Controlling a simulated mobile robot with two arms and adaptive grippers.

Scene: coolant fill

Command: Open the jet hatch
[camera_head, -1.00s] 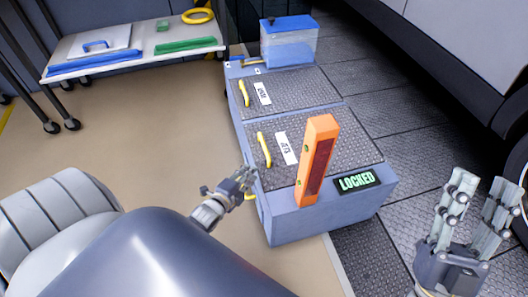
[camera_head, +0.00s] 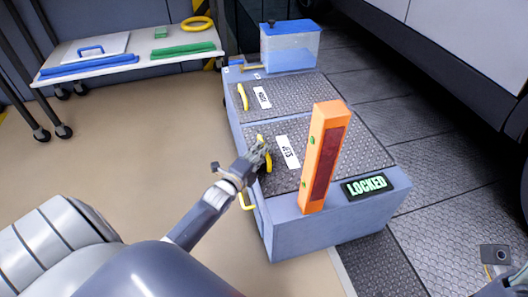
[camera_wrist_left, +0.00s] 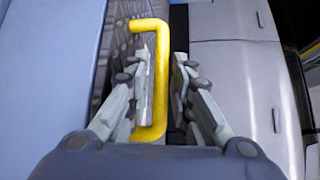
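The jet hatch (camera_head: 348,142) is the nearer of two dark tread-plate lids on a blue-grey cabinet, with a white label (camera_head: 287,152) that seems to read JETS. It lies closed. Its yellow handle (camera_head: 268,161) is on the left side, partly covered by my left gripper (camera_head: 258,152). In the left wrist view the handle (camera_wrist_left: 160,90) stands between the fingers of the left gripper (camera_wrist_left: 164,72). One finger reaches inside the loop and the other is outside it. The fingers look apart, close around the bar. The right gripper's fingers are out of view.
An orange post (camera_head: 316,175) with a dark red panel stands on the cabinet's near end, beside a LOCKED sign (camera_head: 366,186). A second hatch (camera_head: 300,92) and a blue-topped container (camera_head: 290,47) lie farther back. A white shelf cart (camera_head: 130,61) is at left.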

